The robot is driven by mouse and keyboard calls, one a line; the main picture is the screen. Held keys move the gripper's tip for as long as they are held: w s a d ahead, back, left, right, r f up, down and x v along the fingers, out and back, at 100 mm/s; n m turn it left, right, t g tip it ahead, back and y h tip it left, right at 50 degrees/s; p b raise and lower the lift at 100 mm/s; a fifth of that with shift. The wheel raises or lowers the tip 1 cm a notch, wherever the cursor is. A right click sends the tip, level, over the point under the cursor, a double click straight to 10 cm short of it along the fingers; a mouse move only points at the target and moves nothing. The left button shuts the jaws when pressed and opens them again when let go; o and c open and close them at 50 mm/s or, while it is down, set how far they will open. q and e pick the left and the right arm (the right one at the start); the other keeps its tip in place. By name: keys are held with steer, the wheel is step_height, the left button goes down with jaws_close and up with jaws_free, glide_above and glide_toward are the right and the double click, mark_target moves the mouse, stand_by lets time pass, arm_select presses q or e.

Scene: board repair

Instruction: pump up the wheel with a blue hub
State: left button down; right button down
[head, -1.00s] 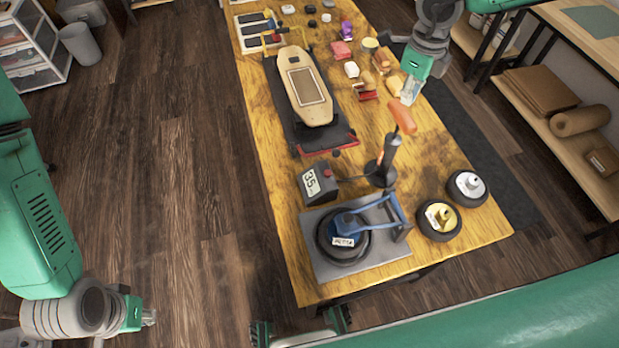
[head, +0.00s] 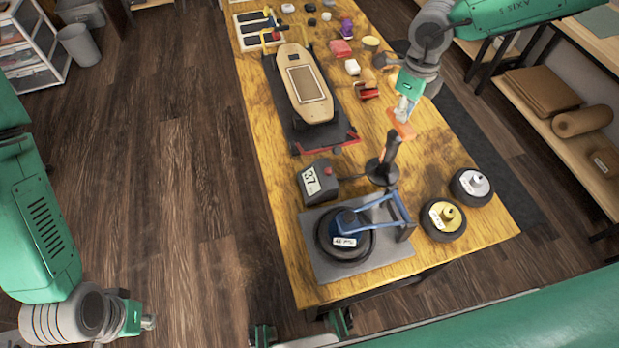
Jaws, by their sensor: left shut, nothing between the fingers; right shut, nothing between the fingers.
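The wheel with the blue hub (head: 341,244) lies flat on a grey plate (head: 382,262) at the near end of the table, under a blue clamp arm (head: 386,209). The black hand pump (head: 383,171) stands upright behind it, with an orange handle (head: 402,125) at its top. A dark gauge box (head: 320,180) beside the pump reads what looks like 37. My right gripper (head: 402,112) is shut at the orange handle, its fingertips touching or just above it. My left gripper (head: 148,322) is shut and empty, low over the floor at left.
A wheel with a yellow hub (head: 443,220) and one with a silver hub (head: 472,187) sit at the table's near right corner. A skateboard deck (head: 302,86) lies on a dark stand farther back. Several small items line the far right side.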

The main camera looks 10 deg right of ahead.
steer(key=shift+s+f+b, duration=0.1)
steer(key=shift+f+b, duration=0.3)
steer(key=shift+f, duration=0.8)
step_height(320, 180, up, 5)
steer(key=p, duration=0.4)
steer(key=shift+f, duration=0.15)
steer(key=shift+r, duration=2.4)
steer(key=shift+f, duration=0.1)
